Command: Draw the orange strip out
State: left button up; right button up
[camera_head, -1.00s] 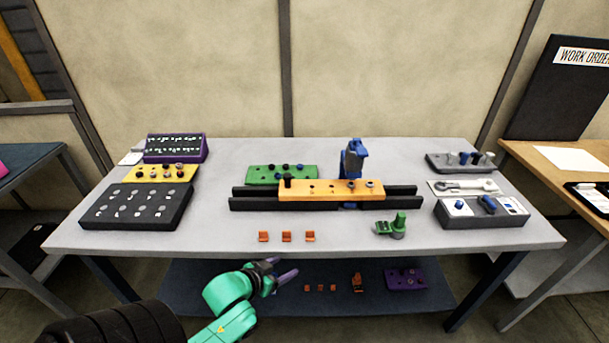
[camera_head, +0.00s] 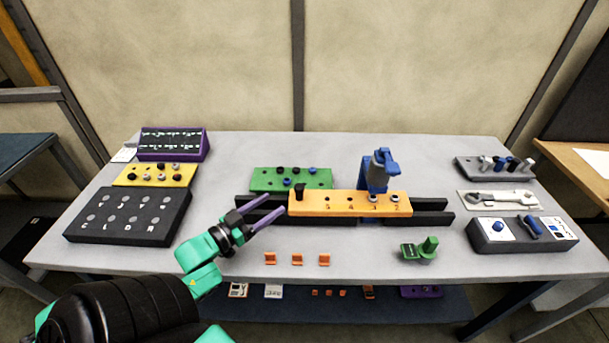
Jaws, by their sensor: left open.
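The orange strip (camera_head: 340,205) lies across the black rails (camera_head: 432,218) near the middle of the table. It carries a black knob at its left end, several dark holes and two silver pins toward its right end. A blue clamp-like device (camera_head: 377,172) stands just behind the strip's right part. My left gripper (camera_head: 272,208) is open and empty, its purple fingers pointing right toward the strip's left end. In the picture the fingertips overlap the left part of the rails; I cannot tell whether they touch. My right gripper is not in view.
A green plate (camera_head: 262,182) lies behind the rails. Three orange blocks (camera_head: 297,259) and a green fixture (camera_head: 420,248) sit in front. A black panel (camera_head: 130,218) and a yellow strip (camera_head: 153,175) are at left. A grey box (camera_head: 515,238) and wrench tray (camera_head: 497,200) are at right.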

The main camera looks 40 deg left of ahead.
aim_at(297, 187)
pick_arm(q)
jog(key=w+d, duration=0.1)
jog(key=w+d+r, duration=0.1)
jog(key=w, duration=0.1)
jog(key=w+r, duration=0.1)
jog(key=shift+w+d+p, duration=0.15)
jog(key=shift+d+p, duration=0.15)
jog(key=shift+d, duration=0.1)
jog(key=w, duration=0.2)
jog(key=w+f, duration=0.1)
jog(key=w, duration=0.1)
jog(key=shift+w, duration=0.3)
jog(key=w, duration=0.3)
jog(key=shift+f, duration=0.15)
jog(key=shift+w+d, duration=0.25)
jog(key=shift+w, duration=0.15)
jog(key=shift+a, duration=0.1)
jog(key=c, duration=0.9)
grip_shut()
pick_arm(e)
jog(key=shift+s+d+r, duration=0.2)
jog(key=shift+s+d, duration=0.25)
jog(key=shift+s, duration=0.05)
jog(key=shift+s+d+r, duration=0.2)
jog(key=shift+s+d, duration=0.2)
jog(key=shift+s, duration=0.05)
